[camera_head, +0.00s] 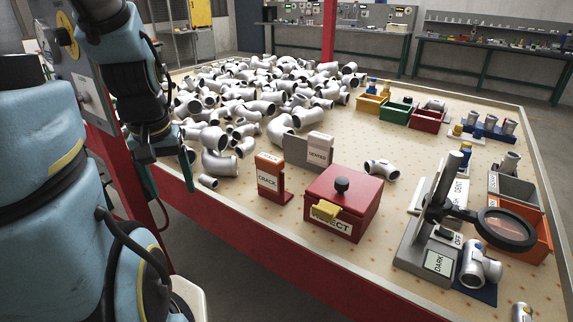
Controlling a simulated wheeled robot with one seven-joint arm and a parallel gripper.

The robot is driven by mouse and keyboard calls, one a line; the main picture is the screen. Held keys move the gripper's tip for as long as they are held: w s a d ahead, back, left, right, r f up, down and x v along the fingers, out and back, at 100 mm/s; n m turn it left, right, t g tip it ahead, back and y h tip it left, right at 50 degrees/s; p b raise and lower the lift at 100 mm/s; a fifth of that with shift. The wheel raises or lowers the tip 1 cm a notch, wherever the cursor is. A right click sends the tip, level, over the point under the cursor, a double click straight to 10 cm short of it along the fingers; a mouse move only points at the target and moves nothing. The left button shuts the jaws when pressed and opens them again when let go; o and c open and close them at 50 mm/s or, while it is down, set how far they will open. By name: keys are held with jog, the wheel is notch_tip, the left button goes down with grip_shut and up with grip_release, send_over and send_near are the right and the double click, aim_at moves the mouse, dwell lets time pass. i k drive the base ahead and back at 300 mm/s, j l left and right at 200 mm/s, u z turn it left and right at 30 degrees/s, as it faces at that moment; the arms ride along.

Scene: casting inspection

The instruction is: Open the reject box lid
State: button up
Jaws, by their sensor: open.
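The reject box (336,222) is a red box standing near the front edge of the table. Its red lid (345,184) is shut and has a black knob (342,185) on top. A yellow piece (325,211) sits on its front and covers part of the "REJECT" label. My gripper (157,196) hangs at the left, beyond the table's left front edge, well apart from the box. It is open, and I see nothing in it.
An orange "CRACK" stand (269,177) and a grey "DENTED" stand (317,150) stand left of and behind the box. A pile of pipe castings (250,100) fills the back left. A magnifier (506,229) stands at the right. One elbow casting (382,169) lies behind the box.

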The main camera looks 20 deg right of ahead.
aim_at(353, 191)
jog(key=z, duration=0.7)
